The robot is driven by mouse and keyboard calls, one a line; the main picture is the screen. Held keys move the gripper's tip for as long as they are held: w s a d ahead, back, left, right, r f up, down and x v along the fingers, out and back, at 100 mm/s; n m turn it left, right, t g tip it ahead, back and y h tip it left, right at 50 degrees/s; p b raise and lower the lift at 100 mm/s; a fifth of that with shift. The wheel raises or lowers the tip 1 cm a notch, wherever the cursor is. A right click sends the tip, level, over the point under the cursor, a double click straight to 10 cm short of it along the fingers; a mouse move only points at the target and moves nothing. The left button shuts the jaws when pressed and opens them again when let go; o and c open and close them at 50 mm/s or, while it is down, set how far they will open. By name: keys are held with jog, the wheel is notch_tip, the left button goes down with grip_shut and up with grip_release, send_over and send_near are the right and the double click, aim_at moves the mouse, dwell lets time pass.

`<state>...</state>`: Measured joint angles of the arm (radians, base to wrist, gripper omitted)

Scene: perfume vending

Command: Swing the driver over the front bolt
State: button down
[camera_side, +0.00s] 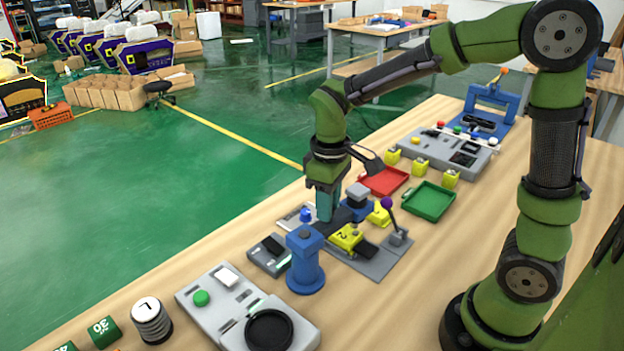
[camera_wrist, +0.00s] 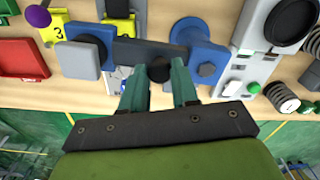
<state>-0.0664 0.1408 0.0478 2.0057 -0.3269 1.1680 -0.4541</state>
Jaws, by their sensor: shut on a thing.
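A yellow block marked 2 (camera_side: 346,236) sits on a grey base beside the bar. I cannot make out the front bolt for certain.
Red (camera_side: 383,181) and green (camera_side: 430,201) trays lie behind. A grey panel with a black round dish (camera_side: 268,330) and a grey coil (camera_side: 151,320) are in front. The table's left edge is close.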

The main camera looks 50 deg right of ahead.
jog(key=n, duration=0.1)
jog(key=w+n, duration=0.1)
jog(key=n, duration=0.1)
jog(key=shift+w, duration=0.3)
jog(key=c, duration=0.9)
grip_release()
jog(key=shift+o, duration=0.2)
jog(key=shift+r, duration=0.1)
notch_tip(320, 180, up, 17)
